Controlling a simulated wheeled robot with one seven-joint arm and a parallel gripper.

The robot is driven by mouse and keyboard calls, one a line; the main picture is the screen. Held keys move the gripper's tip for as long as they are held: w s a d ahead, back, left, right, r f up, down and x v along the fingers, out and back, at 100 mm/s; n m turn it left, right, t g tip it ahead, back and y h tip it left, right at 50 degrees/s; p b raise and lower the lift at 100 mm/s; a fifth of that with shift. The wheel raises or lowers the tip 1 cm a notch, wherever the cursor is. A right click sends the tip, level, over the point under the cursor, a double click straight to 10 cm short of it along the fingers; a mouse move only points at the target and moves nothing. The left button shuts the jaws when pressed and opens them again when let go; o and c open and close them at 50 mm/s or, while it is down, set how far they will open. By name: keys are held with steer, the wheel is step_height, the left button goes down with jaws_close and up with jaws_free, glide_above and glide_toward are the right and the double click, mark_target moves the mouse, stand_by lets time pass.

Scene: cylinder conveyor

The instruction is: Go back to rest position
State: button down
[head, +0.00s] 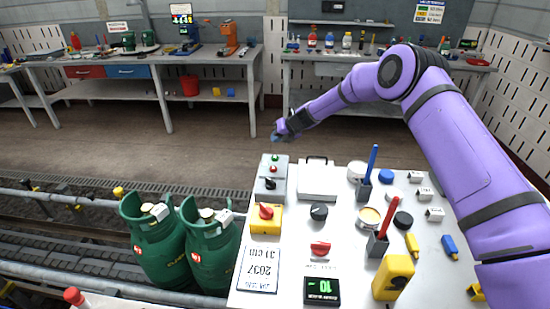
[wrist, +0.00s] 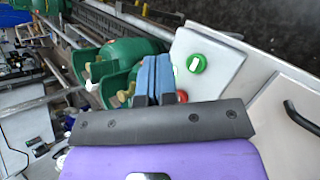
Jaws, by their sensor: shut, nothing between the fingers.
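My purple arm reaches in from the right of the head view and bends over the white control table (head: 340,225). My gripper (head: 277,136) is above and beyond the far left corner of that table, near the grey button box (head: 272,180). In the wrist view my gripper (wrist: 153,62) shows its blue fingers side by side, shut with nothing held. The button box with its green button (wrist: 196,63) is just right of the fingers there. A red button (wrist: 181,96) is partly hidden behind the fingers.
Two green gas cylinders (head: 156,245) (head: 211,250) stand left of the table on the roller conveyor (head: 60,240). Workbenches (head: 130,60) (head: 380,62) line the back wall. Open floor (head: 200,135) lies between.

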steer(key=s+d+r+n+h, duration=0.1)
steer(key=s+d+r+n, duration=0.2)
steer(key=r, duration=0.4)
steer(key=s+d+r+n, duration=0.2)
steer(key=s+r+n, duration=0.15)
steer(key=r, duration=0.35)
steer(key=s+d+r+n+h, duration=0.1)
steer(key=s+d+r+n, duration=0.15)
steer(key=r, duration=0.45)
steer(key=s+d+r+n+h, duration=0.2)
steer(key=s+d+r+n, duration=0.75)
steer(key=s+r, duration=0.35)
steer(key=s+d+r+n+t+h, duration=0.1)
steer(key=s+d+r+n, duration=0.25)
steer(key=s+d, duration=0.45)
steer(key=s+d+r+n+h, duration=0.15)
steer(key=s+d+n, duration=0.25)
steer(key=s, duration=0.8)
steer(key=s+d+f+n+h, duration=0.1)
steer(key=s+d+n, duration=0.2)
steer(key=s, duration=0.5)
steer(key=s+d+f+n, duration=0.2)
steer(key=s+d+n, duration=0.1)
steer(key=s, duration=0.5)
steer(key=shift+s+d+f+h, duration=0.2)
steer(key=shift+s+d+h, duration=0.05)
steer(key=shift+s+h, duration=0.1)
steer(key=shift+a, duration=0.15)
